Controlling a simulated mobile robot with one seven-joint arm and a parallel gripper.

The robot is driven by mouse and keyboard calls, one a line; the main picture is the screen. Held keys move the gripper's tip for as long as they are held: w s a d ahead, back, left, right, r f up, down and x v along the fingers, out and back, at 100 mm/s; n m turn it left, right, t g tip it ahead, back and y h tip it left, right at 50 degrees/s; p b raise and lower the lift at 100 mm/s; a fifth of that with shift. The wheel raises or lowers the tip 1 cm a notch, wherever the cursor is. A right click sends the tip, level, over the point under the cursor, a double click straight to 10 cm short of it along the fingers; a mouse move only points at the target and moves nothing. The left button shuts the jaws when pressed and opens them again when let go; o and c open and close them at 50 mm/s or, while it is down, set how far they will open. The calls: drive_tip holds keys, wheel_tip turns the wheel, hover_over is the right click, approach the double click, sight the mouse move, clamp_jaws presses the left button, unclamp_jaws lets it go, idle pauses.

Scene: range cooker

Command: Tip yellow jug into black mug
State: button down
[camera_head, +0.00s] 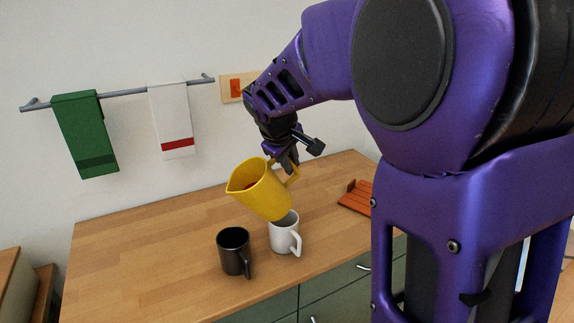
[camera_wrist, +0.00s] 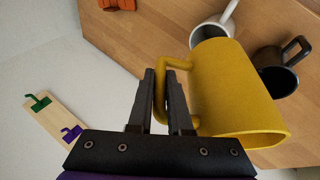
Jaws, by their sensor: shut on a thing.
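The yellow jug (camera_head: 260,189) is held above the counter, tilted with its spout toward the left. Something reddish shows inside its mouth in the head view. My gripper (camera_head: 287,165) is shut on the jug's handle; the wrist view shows the fingers (camera_wrist: 168,100) around the handle of the jug (camera_wrist: 235,95).
A white mug (camera_head: 284,236) stands right beside the black mug, under the jug's base. An orange slatted rack (camera_head: 355,197) lies at the counter's right. The counter's left (camera_head: 130,255) is clear. Green and white towels (camera_head: 85,135) hang on a wall rail behind.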

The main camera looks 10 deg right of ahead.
drive_tip(key=shift+a+r+h+b, duration=0.1)
drive_tip(key=shift+r+h+b, duration=0.4)
drive_tip(key=shift+b, duration=0.35)
drive_tip(key=shift+s+a+r+n+t+h+b, duration=0.2)
drive_tip(key=shift+a+r+t+h+b, duration=0.3)
drive_tip(key=shift+b, duration=0.8)
drive_tip(key=shift+s+a+r+n+t+h+b, duration=0.1)
drive_tip(key=shift+a+r+n+t+h+b, duration=0.15)
drive_tip(key=shift+h+b, duration=0.75)
idle(1.6)
drive_tip(key=shift+a+f+b, duration=0.15)
drive_tip(key=shift+b, duration=0.65)
idle(0.4)
drive_tip(key=shift+s+a+r+h+b, duration=0.1)
drive_tip(key=shift+a+r+h+b, duration=0.25)
drive_tip(key=shift+b, duration=0.35)
drive_tip(key=shift+a+f+t, duration=0.15)
drive_tip(key=shift+t, duration=0.2)
idle(0.7)
drive_tip(key=shift+s+a+n+h, duration=0.15)
drive_tip(key=shift+a+n+h, duration=0.25)
drive_tip(key=shift+h, duration=0.15)
